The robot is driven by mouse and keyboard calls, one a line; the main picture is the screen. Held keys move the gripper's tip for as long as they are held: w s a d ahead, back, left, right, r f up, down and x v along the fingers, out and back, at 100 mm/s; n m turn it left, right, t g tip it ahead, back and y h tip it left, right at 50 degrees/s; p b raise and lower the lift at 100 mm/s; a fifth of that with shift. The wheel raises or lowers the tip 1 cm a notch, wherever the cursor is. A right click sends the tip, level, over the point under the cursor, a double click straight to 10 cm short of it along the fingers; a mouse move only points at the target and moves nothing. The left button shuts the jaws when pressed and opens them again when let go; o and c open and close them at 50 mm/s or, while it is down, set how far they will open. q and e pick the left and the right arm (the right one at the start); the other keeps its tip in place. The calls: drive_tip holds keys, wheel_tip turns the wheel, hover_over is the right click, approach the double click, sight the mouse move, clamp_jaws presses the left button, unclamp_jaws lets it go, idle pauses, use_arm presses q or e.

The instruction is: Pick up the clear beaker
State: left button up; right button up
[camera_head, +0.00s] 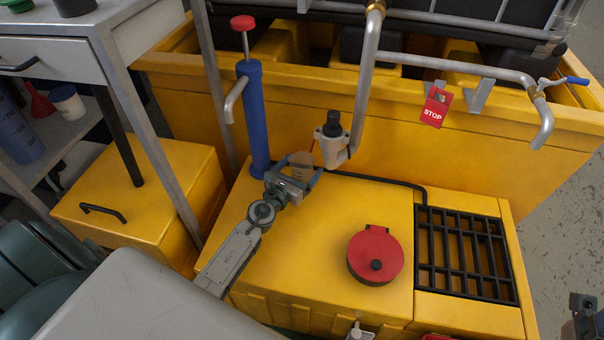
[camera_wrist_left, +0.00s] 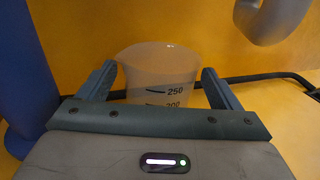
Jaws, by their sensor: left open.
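The clear beaker (camera_wrist_left: 160,68) shows in the left wrist view with dark volume marks on its wall. It stands upright between the two fingers of my left gripper (camera_wrist_left: 158,92), which is open around it. In the head view the beaker (camera_head: 301,160) is mostly hidden behind my left gripper (camera_head: 303,172), on the yellow surface beside the blue pump. My right gripper (camera_head: 585,305) shows only in part at the lower right edge of the head view, and its fingers cannot be made out clearly.
A blue hand pump (camera_head: 254,115) with a red knob stands just left of the beaker. A grey pipe with a valve (camera_head: 332,145) hangs just right of it. A red round lid (camera_head: 375,255) and a black grate (camera_head: 466,252) lie further right on the yellow unit.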

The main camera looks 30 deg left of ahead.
use_arm(q)
drive_tip(key=shift+w, duration=0.6)
drive_tip(key=c, duration=1.1)
drive_tip(key=shift+r, duration=0.1)
